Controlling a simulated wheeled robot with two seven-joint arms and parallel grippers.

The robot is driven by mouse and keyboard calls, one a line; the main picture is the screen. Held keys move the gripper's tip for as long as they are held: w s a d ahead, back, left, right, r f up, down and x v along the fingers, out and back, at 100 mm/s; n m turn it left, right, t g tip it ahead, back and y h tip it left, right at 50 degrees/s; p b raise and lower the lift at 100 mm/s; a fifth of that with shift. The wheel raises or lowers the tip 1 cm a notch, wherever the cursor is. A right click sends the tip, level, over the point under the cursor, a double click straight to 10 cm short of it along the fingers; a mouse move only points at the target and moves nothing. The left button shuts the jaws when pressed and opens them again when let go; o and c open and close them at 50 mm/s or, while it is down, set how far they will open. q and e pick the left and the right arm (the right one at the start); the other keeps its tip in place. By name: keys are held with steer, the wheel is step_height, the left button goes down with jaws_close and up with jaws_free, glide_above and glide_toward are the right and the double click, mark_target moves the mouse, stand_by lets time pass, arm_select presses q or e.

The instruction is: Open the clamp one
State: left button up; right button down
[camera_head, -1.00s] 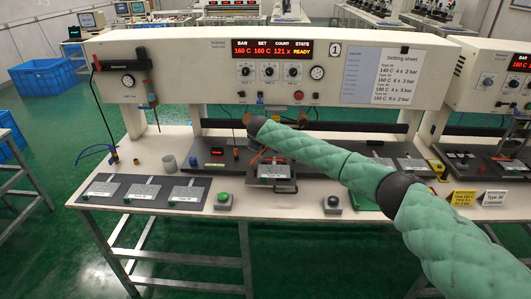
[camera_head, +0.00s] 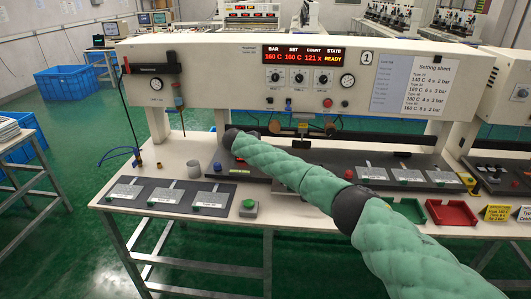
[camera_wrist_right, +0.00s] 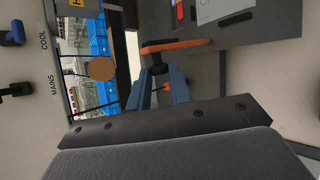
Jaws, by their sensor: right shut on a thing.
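My right arm crosses the press bench in the head view, and its green sleeve and dark end hide the right gripper there. In the right wrist view my right gripper (camera_wrist_right: 160,88) shows as two blue-grey fingers, closed in on a small dark piece with an orange spot. A clamp's orange handle (camera_wrist_right: 175,45) lies just past the fingertips. The exact grip on the clamp is hard to make out. The clamp is hidden behind my arm in the head view. My left gripper is not in view.
The press panel (camera_head: 240,78) reads READY above the bench. Several film plates lie on dark mats left and right. A green button (camera_head: 249,204) stands at the front edge. Red (camera_head: 451,213) and green trays are at front right. A grey cup (camera_head: 193,166) stands at left.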

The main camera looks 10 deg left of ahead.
steer(key=shift+a+f, duration=0.15)
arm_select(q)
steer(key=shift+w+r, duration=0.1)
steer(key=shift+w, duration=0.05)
arm_select(e)
steer(key=c, duration=1.3)
jaws_free()
arm_select(q)
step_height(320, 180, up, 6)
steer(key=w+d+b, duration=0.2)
steer(key=shift+b, duration=0.4)
arm_select(e)
steer(key=shift+v, duration=3.9)
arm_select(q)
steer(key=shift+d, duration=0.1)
